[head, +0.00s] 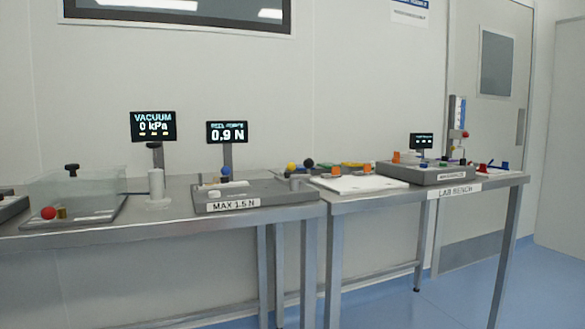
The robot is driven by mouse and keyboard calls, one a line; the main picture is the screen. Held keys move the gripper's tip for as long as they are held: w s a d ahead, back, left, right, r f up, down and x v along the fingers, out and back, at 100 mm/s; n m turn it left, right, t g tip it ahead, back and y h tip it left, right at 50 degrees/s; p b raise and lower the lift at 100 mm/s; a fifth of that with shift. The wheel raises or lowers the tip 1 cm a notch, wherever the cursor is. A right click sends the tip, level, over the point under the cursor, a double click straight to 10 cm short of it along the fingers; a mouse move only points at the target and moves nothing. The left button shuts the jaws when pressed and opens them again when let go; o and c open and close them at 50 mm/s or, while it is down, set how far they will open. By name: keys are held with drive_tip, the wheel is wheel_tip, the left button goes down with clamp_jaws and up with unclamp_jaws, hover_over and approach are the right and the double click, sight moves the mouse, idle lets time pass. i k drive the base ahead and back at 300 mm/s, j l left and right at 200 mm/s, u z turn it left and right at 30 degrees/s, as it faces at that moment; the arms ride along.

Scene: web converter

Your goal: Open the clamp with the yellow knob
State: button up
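A small round yellow knob (292,167) shows near where the two benches meet, just behind the right end of the grey device marked MAX 1.5 N. My gripper is not in view.
The grey device (232,207) and a display (227,132) reading 0.9 N stand on the left bench. A clear box (75,187) with a red knob is at left. The right bench holds a white board (357,184) and a grey console (425,175). Blue floor in front is clear.

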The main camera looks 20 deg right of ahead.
sight(291, 166)
drive_tip(key=i+j, duration=0.15)
drive_tip(key=i, duration=0.35)
drive_tip(key=i+j+z, duration=0.1)
drive_tip(key=i, duration=0.4)
drive_tip(key=i+j, duration=0.25)
drive_tip(key=i, duration=0.25)
drive_tip(key=k+l+z, duration=0.2)
drive_tip(key=z, duration=0.25)
drive_tip(key=i+j+u, duration=0.2)
drive_tip(key=u, duration=0.2)
